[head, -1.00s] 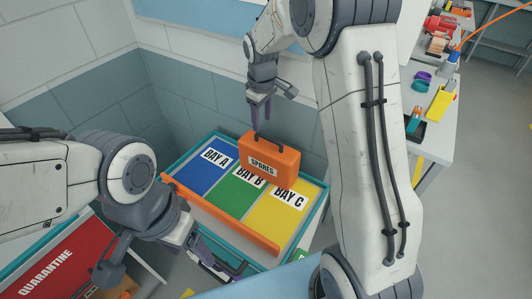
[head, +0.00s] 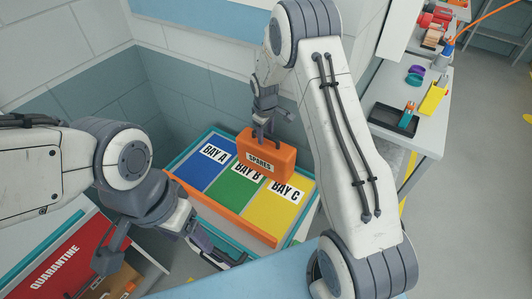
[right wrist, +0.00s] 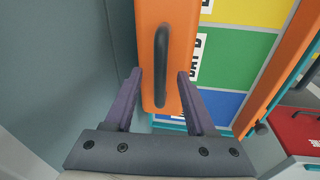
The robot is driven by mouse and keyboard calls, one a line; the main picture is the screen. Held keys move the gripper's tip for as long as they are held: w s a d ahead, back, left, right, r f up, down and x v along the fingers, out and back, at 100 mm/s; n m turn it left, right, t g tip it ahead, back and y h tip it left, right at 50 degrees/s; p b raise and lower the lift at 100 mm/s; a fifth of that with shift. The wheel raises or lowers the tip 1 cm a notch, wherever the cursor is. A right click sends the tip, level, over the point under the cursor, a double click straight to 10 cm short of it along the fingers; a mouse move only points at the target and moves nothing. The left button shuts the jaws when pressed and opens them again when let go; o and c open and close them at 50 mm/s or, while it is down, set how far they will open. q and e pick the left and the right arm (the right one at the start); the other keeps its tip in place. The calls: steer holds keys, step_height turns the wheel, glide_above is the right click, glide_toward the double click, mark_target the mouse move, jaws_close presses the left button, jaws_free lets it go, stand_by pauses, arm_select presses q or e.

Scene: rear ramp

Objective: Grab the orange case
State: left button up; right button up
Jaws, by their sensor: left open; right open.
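The orange case (head: 262,155), labelled SPARES, stands upright on the tray at the back of the green and yellow bays. Its dark handle (right wrist: 162,65) shows on its top in the right wrist view. My right gripper (head: 265,133) is open at the top of the case. In the right wrist view its two purple fingers (right wrist: 160,82) stand on either side of the case and its handle, with gaps to the handle. I cannot tell whether they touch the case. My left gripper (head: 212,250) is open and empty, in front of the tray and low at the left.
The tray (head: 309,210) has blue BAY A (head: 206,167), green BAY B (head: 232,194) and yellow BAY C (head: 278,208), with an orange front edge. Walls stand close behind it. A red QUARANTINE surface (head: 50,262) lies at lower left. A workbench (head: 432,128) with tools is at right.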

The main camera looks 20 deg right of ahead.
steer(key=shift+f, duration=0.1)
jaws_close()
steer(key=shift+w, duration=0.15)
stand_by(1.2)
